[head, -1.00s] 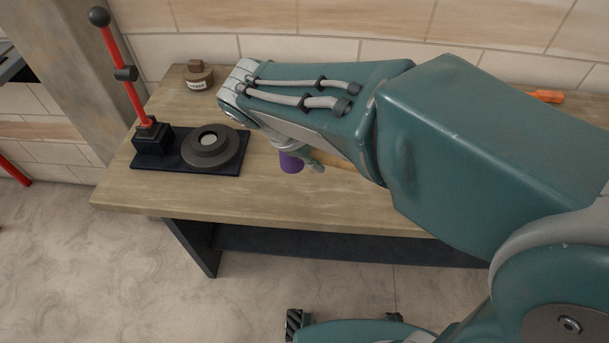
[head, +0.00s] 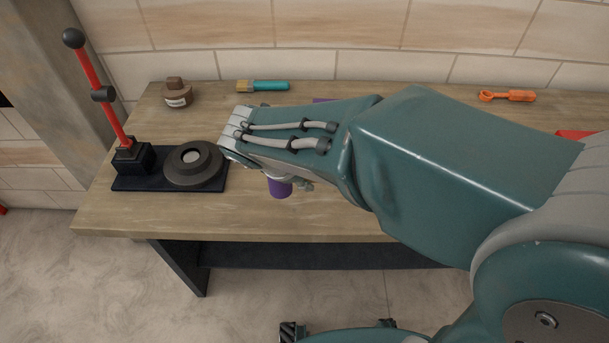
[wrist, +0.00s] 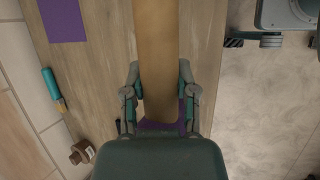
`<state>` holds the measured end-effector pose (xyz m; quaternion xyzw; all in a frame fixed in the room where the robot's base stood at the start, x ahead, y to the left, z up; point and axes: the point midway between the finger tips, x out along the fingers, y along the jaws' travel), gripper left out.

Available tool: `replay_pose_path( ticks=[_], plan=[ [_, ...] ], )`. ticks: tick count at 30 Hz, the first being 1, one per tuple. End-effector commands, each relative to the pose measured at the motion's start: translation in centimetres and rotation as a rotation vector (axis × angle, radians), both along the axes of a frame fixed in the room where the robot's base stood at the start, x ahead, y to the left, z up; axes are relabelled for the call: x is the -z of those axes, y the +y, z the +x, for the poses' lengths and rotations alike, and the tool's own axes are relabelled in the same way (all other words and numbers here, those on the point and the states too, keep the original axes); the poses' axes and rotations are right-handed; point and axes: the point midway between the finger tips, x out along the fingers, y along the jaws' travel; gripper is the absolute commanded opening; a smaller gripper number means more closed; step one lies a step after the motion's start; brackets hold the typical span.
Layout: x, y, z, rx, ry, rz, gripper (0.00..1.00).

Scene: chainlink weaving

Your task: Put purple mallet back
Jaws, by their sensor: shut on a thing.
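The purple mallet has a purple head (head: 280,188) and a thick tan handle. In the head view only part of the head shows beneath my gripper (head: 302,184); my arm hides the rest. In the wrist view the tan handle (wrist: 156,60) runs between the fingers of my gripper (wrist: 158,85), which is shut on the mallet close to its purple head. The handle points to the right along the table. A flat purple patch (wrist: 65,18) lies at the back of the table; its edge also shows behind my arm in the head view (head: 323,100).
On the wooden table (head: 130,215) stand a press with a red lever (head: 100,95) and a round dark die (head: 194,165) at left. A brown labelled pot (head: 177,95), teal brush (head: 265,86) and orange tool (head: 508,96) lie at the back. The front left is clear.

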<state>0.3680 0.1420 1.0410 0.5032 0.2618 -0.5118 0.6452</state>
Motion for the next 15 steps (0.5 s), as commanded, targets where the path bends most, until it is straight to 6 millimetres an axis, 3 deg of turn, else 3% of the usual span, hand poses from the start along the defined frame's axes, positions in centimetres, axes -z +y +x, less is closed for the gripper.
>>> replay_pose_path(
  ticks=[3,6,15],
  plan=[
    [1.2,-0.5,2.6,0.004,0.001,-0.002,0.00],
    [3.0,-0.5,4.0,0.003,0.004,-0.002,0.00],
    [5.9,-0.5,6.5,0.000,-0.001,-0.002,0.00]
  ],
)
